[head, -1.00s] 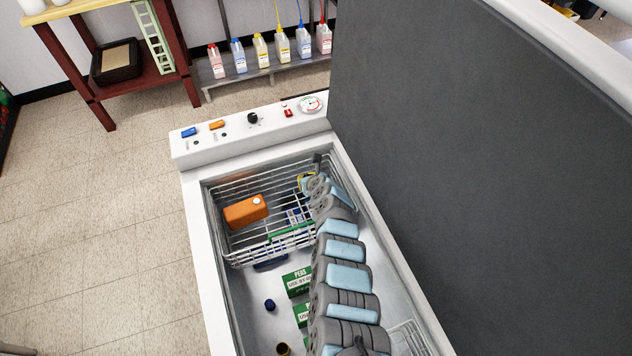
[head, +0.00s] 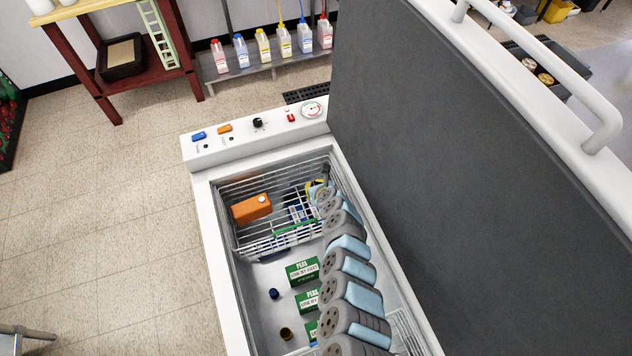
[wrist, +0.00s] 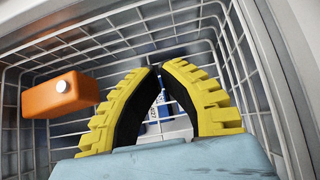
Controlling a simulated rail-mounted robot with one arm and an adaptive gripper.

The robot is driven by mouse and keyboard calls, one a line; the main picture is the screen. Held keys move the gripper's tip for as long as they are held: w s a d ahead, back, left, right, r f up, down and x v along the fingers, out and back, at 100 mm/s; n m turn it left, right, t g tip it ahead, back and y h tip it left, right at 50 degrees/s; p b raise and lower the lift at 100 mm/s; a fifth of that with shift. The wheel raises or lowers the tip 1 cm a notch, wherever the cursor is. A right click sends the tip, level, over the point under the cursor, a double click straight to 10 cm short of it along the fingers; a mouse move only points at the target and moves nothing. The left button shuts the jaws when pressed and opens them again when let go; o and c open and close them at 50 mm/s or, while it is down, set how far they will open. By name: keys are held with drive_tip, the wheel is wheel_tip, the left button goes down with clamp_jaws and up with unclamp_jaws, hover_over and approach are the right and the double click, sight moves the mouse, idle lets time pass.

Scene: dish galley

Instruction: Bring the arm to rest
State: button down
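My gripper (wrist: 157,72) has two yellow ribbed fingers with dark inner faces. In the wrist view their tips meet, with nothing seen held between them. In the head view my gripper (head: 314,187) is small and partly hidden by my arm, at the right side of the wire basket (head: 226,212) in the open chest freezer. My grey and light-blue arm runs along the freezer's right side and down into it. An orange carton (head: 252,208) with a white cap lies in the basket; it also shows left of the fingers in the wrist view (wrist: 60,94).
Green peas boxes (head: 303,272), a dark blue cap-like item (head: 274,293) and a dark round jar (head: 286,333) lie on the freezer floor. The freezer's raised dark lid (head: 470,170) stands right of my arm. Basket walls surround the fingers. The tiled floor at left is mostly clear.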

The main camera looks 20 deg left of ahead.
drive_tip(key=shift+p+v, duration=0.7)
drive_tip(key=shift+v, duration=0.25)
